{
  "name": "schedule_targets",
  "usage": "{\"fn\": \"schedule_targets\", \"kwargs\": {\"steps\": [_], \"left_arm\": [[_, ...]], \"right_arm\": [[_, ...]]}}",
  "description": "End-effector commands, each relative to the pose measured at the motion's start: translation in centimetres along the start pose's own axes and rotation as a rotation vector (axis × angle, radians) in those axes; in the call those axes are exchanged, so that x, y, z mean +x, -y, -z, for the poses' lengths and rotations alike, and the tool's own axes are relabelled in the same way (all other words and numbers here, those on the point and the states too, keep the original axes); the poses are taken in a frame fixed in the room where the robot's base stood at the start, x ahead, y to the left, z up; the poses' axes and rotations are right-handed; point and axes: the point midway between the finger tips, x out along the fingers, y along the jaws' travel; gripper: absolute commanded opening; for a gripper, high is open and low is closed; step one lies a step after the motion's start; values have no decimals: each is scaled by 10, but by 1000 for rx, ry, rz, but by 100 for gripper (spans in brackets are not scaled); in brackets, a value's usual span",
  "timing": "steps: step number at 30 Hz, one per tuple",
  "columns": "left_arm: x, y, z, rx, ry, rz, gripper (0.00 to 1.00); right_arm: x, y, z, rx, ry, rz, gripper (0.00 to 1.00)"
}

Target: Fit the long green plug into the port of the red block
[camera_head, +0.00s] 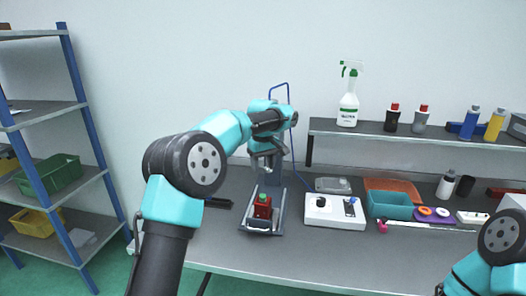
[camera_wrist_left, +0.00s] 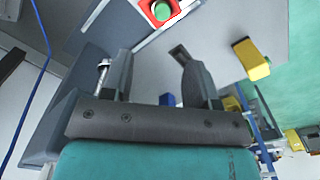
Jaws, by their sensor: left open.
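The red block (camera_head: 262,211) stands in a grey fixture (camera_head: 247,222) near the middle of the table. The green plug (camera_head: 263,197) shows as a green top on the red block, upright; how deep it sits is hidden. In the left wrist view the red block (camera_wrist_left: 145,5) is at the top edge, partly cut off, with the round green plug end (camera_wrist_left: 161,11) inside its outline. My left gripper (camera_head: 265,165) is above and behind the block, apart from it. In the wrist view its two fingers (camera_wrist_left: 152,58) are spread, with nothing between them. My right gripper is not visible.
A white box with a black knob (camera_head: 335,211) is right of the fixture. Teal (camera_head: 388,207) and orange (camera_head: 402,186) bins are farther right. A wall shelf (camera_head: 375,132) holds a spray bottle (camera_head: 348,105) and other bottles. My right arm is at lower right. The front table is clear.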

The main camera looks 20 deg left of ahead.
Motion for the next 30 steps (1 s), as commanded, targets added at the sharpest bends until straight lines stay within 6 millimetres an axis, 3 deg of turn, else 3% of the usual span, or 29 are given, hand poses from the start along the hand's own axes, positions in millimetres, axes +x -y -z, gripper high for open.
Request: {"fn": "schedule_targets", "kwargs": {"steps": [3,10,30], "left_arm": [[-23,0,0,-1,-1,-3,54],[-47,0,0,0,0,-1,54],[-50,0,0,0,0,0,54]], "right_arm": [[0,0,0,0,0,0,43],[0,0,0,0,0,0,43],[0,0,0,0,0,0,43]]}}
